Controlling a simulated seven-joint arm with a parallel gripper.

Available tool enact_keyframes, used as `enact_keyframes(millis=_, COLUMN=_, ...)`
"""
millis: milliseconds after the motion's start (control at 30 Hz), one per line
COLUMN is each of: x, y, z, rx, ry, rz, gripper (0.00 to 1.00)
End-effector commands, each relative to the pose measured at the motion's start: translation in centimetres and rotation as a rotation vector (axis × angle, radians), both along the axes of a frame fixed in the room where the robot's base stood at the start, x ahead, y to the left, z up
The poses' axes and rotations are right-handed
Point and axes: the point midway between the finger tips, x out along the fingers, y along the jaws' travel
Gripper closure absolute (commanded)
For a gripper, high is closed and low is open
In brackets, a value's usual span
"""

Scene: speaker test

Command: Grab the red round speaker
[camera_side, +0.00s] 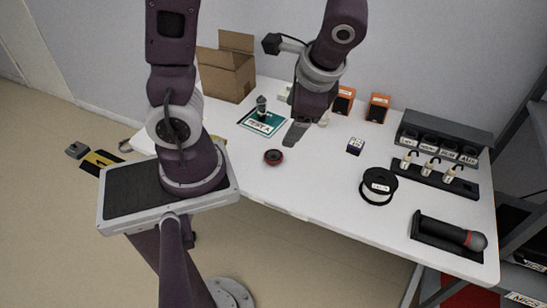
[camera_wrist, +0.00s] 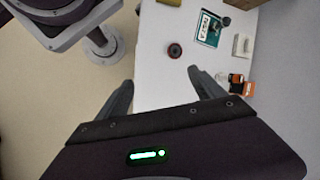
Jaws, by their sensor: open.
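The red round speaker (camera_side: 273,157) is a small dark disc with a red rim, lying on the white table (camera_side: 310,185) near its front left edge. In the wrist view the speaker (camera_wrist: 175,50) sits beyond the fingertips, apart from them. My gripper (camera_side: 296,132) is above the table, to the upper right of the speaker in the side view. In the wrist view my gripper (camera_wrist: 158,78) has its two fingers spread wide with nothing between them. The exact height of the fingers over the table is hard to tell.
A teal card (camera_side: 262,123) with a small grey object on it lies behind the speaker. A cardboard box (camera_side: 227,75) stands at the back left. Orange boxes (camera_side: 378,108), a small dark cube (camera_side: 355,146), a black ring (camera_side: 378,187) and a microphone (camera_side: 450,233) are further right.

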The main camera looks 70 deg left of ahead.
Motion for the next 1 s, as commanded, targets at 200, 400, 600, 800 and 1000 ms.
enact_keyframes(millis=200, x=2.3, y=3.5, z=-10.6, rx=0.324, ry=0.392, rz=-0.355, gripper=0.22)
enact_keyframes(millis=400, x=2.1, y=6.9, z=-19.9, rx=0.548, ry=0.665, rz=-0.703, gripper=0.22)
enact_keyframes(millis=600, x=1.3, y=8.8, z=-24.0, rx=0.628, ry=0.777, rz=-0.869, gripper=0.22)
enact_keyframes(millis=800, x=1.4, y=11.0, z=-25.4, rx=0.632, ry=0.785, rz=-0.877, gripper=0.22)
enact_keyframes(millis=1000, x=1.9, y=14.1, z=-27.5, rx=0.631, ry=0.785, rz=-0.876, gripper=0.22)
